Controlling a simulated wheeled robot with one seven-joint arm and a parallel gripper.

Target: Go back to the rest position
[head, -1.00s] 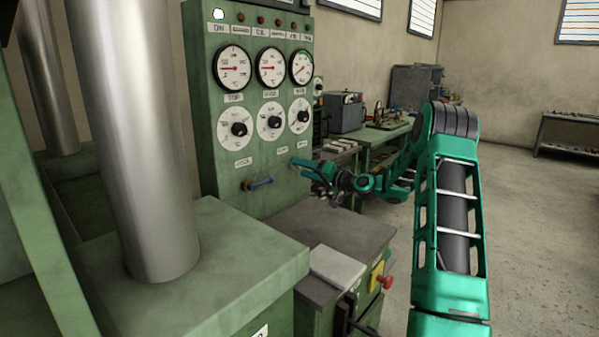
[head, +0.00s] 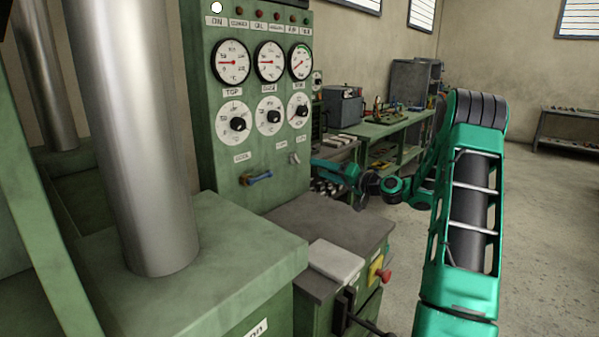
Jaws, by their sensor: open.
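My gripper (head: 320,177) is in the middle of the head view, just right of the green control panel (head: 204,150) and beyond the dark-topped cabinet. It is open, with nothing seen between its fingers. It is apart from the panel and its small grey switch (head: 294,158). My green arm bends high at the right and reaches back towards the panel. The fingers are small and partly merge with the shelf behind them.
A green machine with a thick steel column (head: 140,130) stands at the left. The cabinet top (head: 325,222) and a red button (head: 386,277) are at the front. A green workbench (head: 375,130) is behind. Open floor (head: 545,230) lies at the right.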

